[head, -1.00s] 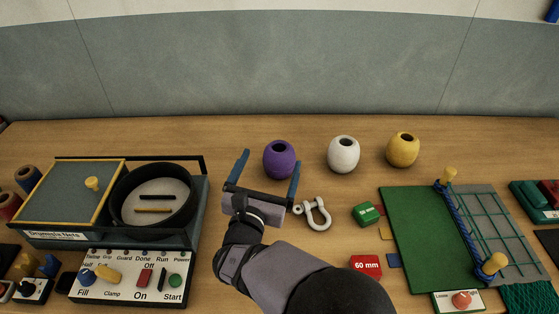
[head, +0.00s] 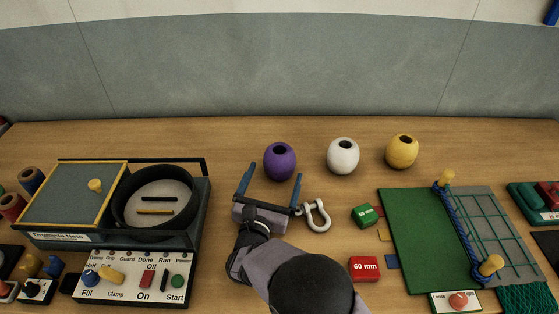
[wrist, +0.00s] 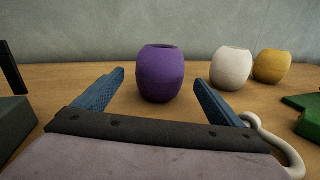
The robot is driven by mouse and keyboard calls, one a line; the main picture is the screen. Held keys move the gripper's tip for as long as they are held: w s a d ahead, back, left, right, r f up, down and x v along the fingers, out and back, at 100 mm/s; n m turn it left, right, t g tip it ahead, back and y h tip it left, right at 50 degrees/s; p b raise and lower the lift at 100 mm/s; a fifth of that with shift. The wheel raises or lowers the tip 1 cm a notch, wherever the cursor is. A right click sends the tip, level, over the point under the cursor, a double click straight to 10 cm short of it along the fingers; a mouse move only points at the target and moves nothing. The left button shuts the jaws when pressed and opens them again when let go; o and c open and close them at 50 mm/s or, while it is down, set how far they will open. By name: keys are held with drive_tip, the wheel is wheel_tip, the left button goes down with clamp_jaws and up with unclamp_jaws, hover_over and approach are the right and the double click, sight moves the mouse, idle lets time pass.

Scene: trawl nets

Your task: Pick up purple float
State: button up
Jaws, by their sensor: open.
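The purple float (head: 280,161) stands upright on the wooden table, left of two other floats. It is barrel-shaped with a dark hole in its top. My gripper (head: 273,178) is open and empty, with its two blue fingers pointing toward the float. In the wrist view the purple float (wrist: 160,73) stands beyond and between the open fingertips (wrist: 158,78), apart from both. Nothing hides it there.
A white float (head: 343,156) and a yellow float (head: 402,151) stand to the right. A pale shackle (head: 316,216) lies close to my right finger. A machine with a black round drum (head: 155,196) is on the left. A green board (head: 409,250) lies right.

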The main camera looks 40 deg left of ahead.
sight(278, 154)
drive_tip(key=shift+p+x, duration=0.4)
drive_tip(key=shift+x, duration=1.85)
drive_tip(key=shift+c, duration=0.3)
drive_tip(key=c, duration=1.2)
drive_tip(key=shift+o, duration=0.2)
drive_tip(key=shift+r, duration=0.15)
wheel_tip(278, 154, up, 10)
drive_tip(key=shift+f+b, duration=0.1)
drive_tip(key=shift+b, duration=0.8)
